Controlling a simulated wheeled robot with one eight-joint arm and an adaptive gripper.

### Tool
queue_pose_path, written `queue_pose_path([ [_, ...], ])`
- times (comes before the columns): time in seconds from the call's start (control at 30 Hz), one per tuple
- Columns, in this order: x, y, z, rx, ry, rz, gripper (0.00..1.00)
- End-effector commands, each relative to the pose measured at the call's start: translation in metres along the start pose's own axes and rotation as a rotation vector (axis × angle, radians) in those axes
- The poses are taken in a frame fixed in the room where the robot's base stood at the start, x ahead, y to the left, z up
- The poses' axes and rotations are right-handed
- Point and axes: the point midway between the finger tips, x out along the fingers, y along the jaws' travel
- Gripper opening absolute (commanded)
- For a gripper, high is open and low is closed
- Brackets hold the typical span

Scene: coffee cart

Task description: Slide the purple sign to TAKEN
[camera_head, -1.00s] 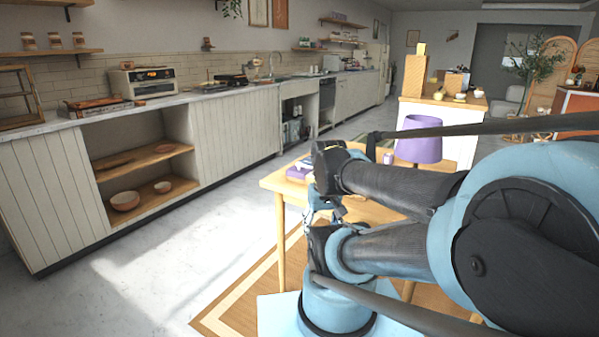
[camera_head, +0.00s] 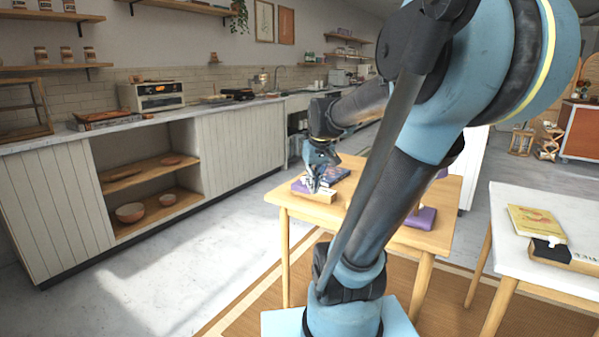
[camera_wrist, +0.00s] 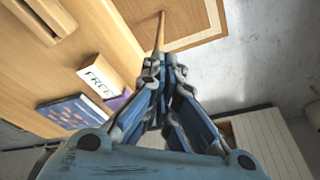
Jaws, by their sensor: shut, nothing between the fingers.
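The purple sign (camera_head: 301,187) sits at the near left corner of the wooden table (camera_head: 292,204), with a pale wooden block face beside its purple part. In the wrist view the sign's light face (camera_wrist: 101,79) reads FREE, and a bit of purple (camera_wrist: 118,101) shows beside it, partly hidden by my gripper. My gripper (camera_head: 316,187) is shut and empty, pointing down at the sign in the head view and covering part of it. In the wrist view my closed fingertips (camera_wrist: 166,66) are to the right of the FREE face; I cannot tell whether they touch the sign.
A dark blue book (camera_wrist: 72,115) lies close behind the sign. A purple lamp base (camera_head: 424,217) stands at the table's right, its upper part mostly hidden by my arm. A white table (camera_head: 510,262) with a yellow book (camera_head: 537,223) is at the right. Floor left of the wooden table is clear.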

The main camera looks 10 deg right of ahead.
Motion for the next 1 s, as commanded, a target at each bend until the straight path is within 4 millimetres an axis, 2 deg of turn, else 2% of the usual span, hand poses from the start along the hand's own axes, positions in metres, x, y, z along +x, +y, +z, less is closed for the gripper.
queue_pose_path([
  [0.03, -0.003, 0.002, -0.014, -0.008, 0.004, -0.003, 0.0],
  [0.3, -0.011, 0.011, -0.083, -0.06, 0.028, -0.018, 0.0],
  [0.7, -0.008, 0.026, -0.185, -0.137, 0.065, -0.037, 0.0],
  [0.9, -0.002, 0.033, -0.227, -0.168, 0.081, -0.045, 0.0],
  [1.0, 0.001, 0.035, -0.24, -0.18, 0.087, -0.047, 0.0],
])
